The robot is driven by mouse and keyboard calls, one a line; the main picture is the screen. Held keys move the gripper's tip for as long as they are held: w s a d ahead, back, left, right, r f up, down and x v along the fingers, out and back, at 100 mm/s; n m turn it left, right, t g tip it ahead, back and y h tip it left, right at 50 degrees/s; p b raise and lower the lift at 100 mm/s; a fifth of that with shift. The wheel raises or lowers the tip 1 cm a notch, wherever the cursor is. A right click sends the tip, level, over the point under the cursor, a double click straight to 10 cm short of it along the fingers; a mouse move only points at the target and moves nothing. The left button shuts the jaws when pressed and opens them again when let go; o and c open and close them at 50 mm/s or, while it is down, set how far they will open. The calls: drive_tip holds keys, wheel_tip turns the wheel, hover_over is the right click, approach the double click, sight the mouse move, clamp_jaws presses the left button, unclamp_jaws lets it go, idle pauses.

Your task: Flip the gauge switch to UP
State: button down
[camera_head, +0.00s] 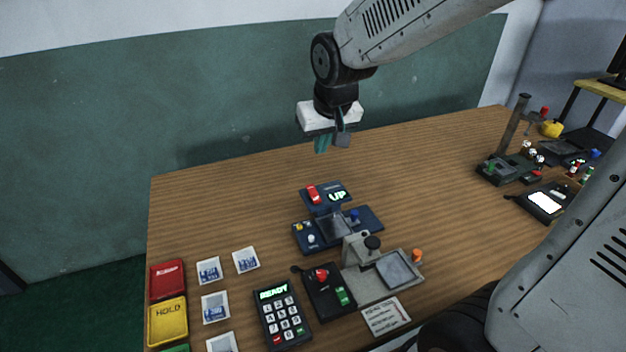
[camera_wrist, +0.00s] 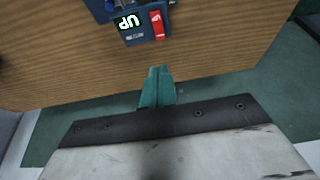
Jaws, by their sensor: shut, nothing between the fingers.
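The gauge switch is a red rocker (camera_head: 313,194) on a small dark blue panel (camera_head: 345,204) near the middle of the table. A lit display beside the red rocker reads UP (camera_head: 337,196). In the wrist view the red switch (camera_wrist: 158,24) and the UP display (camera_wrist: 128,22) show at the top, upside down to me. My gripper (camera_head: 322,146) is above the table's back edge, behind and above the panel, apart from it. Its teal fingers (camera_wrist: 157,86) are shut with nothing between them. The switch is unobstructed in both views.
A blue device (camera_head: 371,219) with knobs adjoins the panel's front. A grey fixture (camera_head: 408,284), a keypad reading READY (camera_head: 282,314) and a red-button box (camera_head: 329,292) stand nearer. Red and yellow trays (camera_head: 167,321) are left. The table's back middle is clear.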

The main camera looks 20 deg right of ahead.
sight(311, 187)
drive_tip(key=shift+f, duration=0.1)
drive_tip(key=x, duration=1.3)
drive_tip(key=shift+s+f, duration=0.2)
drive_tip(key=shift+f, duration=0.3)
drive_tip(key=shift+a, duration=0.1)
